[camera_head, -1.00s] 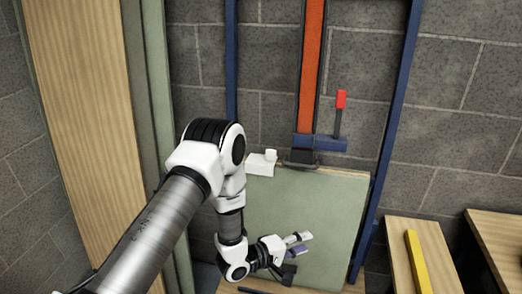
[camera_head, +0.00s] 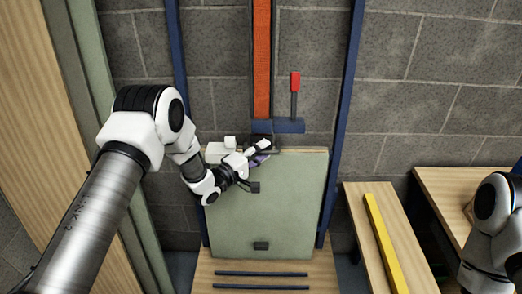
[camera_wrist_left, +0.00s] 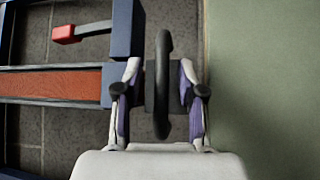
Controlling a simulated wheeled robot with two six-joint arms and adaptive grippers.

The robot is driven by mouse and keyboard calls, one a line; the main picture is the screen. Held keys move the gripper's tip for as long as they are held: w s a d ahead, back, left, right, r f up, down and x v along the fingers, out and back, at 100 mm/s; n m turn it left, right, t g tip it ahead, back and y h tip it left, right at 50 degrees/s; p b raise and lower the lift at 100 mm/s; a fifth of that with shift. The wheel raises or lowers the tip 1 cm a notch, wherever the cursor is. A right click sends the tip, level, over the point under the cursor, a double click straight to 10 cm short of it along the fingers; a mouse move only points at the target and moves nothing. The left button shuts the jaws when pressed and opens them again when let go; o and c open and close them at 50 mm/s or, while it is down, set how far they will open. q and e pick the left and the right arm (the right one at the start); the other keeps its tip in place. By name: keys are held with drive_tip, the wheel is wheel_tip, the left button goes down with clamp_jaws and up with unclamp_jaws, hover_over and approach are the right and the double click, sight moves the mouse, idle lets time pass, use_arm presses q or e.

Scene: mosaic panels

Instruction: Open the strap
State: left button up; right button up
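The orange strap (camera_head: 262,60) hangs down the wall to a blue buckle (camera_head: 289,126) with a red-tipped lever (camera_head: 295,92) sticking up. A dark loop handle sits just below the buckle, at the top edge of the green panel (camera_head: 290,190). In the left wrist view the dark handle (camera_wrist_left: 163,85) lies between the fingers of my left gripper (camera_wrist_left: 160,75). The fingers are apart, with gaps visible on both sides of it. In the head view my left gripper (camera_head: 262,152) covers part of the handle. My right gripper is out of view.
A white block (camera_head: 218,152) sits at the panel's top left. Blue posts (camera_head: 340,130) flank the panel. Dark bars (camera_head: 262,273) lie on the wooden base. A wooden bench (camera_head: 365,230) with a yellow bar (camera_head: 385,245) stands to the right.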

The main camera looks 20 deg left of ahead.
use_arm(q)
drive_tip(key=shift+w+a+f, duration=0.1)
drive_tip(key=shift+a+f, duration=0.05)
clamp_jaws()
drive_tip(key=s+d+f+b, duration=0.1)
drive_tip(key=s+f+b, duration=0.1)
drive_tip(key=f+b, duration=1.3)
drive_tip(key=s+f+b, duration=0.3)
drive_tip(key=f+b, duration=1.3)
drive_tip(key=f, duration=1.4)
drive_tip(key=shift+s+d, duration=0.3)
drive_tip(key=shift+d, duration=0.05)
drive_tip(key=shift+f, duration=0.1)
unclamp_jaws()
drive_tip(key=shift+a, duration=0.1)
